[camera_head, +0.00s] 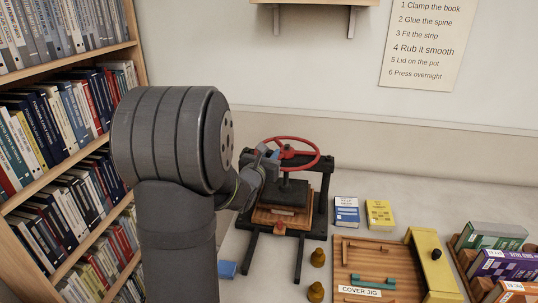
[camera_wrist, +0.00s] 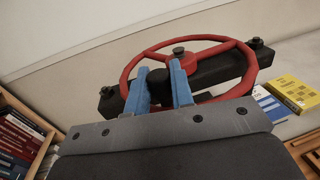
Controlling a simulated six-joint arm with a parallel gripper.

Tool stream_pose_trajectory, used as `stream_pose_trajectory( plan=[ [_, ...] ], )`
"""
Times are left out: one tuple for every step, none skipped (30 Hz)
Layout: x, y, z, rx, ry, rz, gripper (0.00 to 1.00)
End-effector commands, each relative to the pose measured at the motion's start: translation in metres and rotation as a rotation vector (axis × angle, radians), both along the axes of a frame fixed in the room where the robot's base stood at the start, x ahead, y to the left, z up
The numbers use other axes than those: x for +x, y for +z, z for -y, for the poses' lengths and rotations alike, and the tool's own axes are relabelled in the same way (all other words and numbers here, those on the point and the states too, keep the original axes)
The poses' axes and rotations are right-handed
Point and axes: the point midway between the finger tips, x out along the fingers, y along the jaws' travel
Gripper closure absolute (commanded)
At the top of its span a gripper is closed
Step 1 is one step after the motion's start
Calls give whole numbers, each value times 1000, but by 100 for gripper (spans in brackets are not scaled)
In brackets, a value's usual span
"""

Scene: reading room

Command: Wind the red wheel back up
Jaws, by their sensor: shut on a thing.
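The red wheel (camera_head: 317,157) sits on top of a dark book press (camera_head: 325,190) standing on the floor-level surface. My gripper (camera_head: 272,153) reaches the wheel's near left side from the left. The dark crossbar (camera_wrist: 220,70) and hub lie just beyond the fingers. The exact contact is partly hidden by the fingers. Below the wheel, a dark press plate (camera_head: 290,192) sits low over a wooden board (camera_head: 265,217).
A bookshelf (camera_head: 75,75) fills the left. Blue and yellow books (camera_head: 380,214) lie right of the press. A wall shelf (camera_head: 315,3) hangs above.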

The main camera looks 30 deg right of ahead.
Motion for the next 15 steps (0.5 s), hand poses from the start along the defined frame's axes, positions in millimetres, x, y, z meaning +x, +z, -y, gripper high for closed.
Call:
stream_pose_trajectory(
  plan=[
    [-1,1,1,0,-3,3,100],
    [-1,1,1,0,-3,3,100],
    [-1,1,1,0,-3,3,100],
    [-1,1,1,0,-3,3,100],
    [-1,1,1,-1,-3,3,100],
    [-1,1,1,-1,-4,3,100],
    [-1,1,1,-1,-4,3,77],
    [-1,1,1,-1,-4,3,71],
    [-1,1,1,-1,-3,3,63],
    [0,1,1,-1,-3,3,59],
    [0,1,1,-1,-3,2,59],
    [0,1,1,-1,-3,2,59],
    [0,1,1,-1,-3,2,59],
    [0,1,1,-1,-3,2,59],
    [0,1,1,-1,-2,2,59]
  ],
)
